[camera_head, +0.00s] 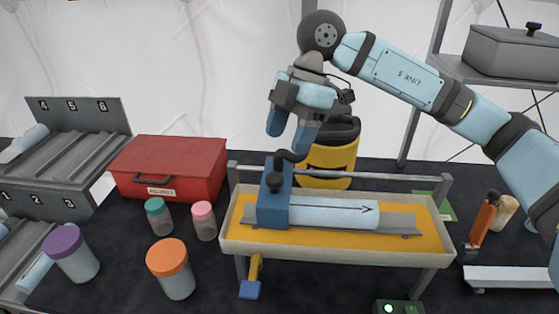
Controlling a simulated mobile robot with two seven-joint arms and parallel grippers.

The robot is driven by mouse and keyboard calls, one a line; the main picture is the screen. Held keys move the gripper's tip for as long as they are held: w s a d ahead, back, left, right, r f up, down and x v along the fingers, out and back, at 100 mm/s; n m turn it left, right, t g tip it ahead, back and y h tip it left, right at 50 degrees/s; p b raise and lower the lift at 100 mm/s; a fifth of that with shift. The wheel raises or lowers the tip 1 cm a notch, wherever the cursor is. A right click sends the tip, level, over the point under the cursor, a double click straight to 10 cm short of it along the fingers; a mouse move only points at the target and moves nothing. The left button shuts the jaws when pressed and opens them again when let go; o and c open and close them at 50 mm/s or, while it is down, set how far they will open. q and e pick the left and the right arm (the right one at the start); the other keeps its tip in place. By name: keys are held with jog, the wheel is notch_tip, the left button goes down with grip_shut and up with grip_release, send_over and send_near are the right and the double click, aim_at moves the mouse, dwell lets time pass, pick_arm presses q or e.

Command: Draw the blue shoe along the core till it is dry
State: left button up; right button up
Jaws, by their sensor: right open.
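The blue shoe (272,208) is a blue block with black knobs. It sits over the left end of the core (335,213), a pale cylinder with a black arrow pointing right. The core lies on a grey rail in a cream tray (340,255) with a yellow floor. My right gripper (290,136) is open and points down just above the shoe's top knob. It looks empty; I cannot tell whether a finger touches the knob. My left gripper is not in view.
A metal bar (400,177) runs along the tray's back. A yellow-and-black bucket (332,165) stands behind it. Left are a red box (170,168), several lidded jars (171,270) and a numbered rack (85,150). A small orange-handled tool (484,219) stands at right.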

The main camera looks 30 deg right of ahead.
jog(key=v, duration=0.6)
dwell(1.2)
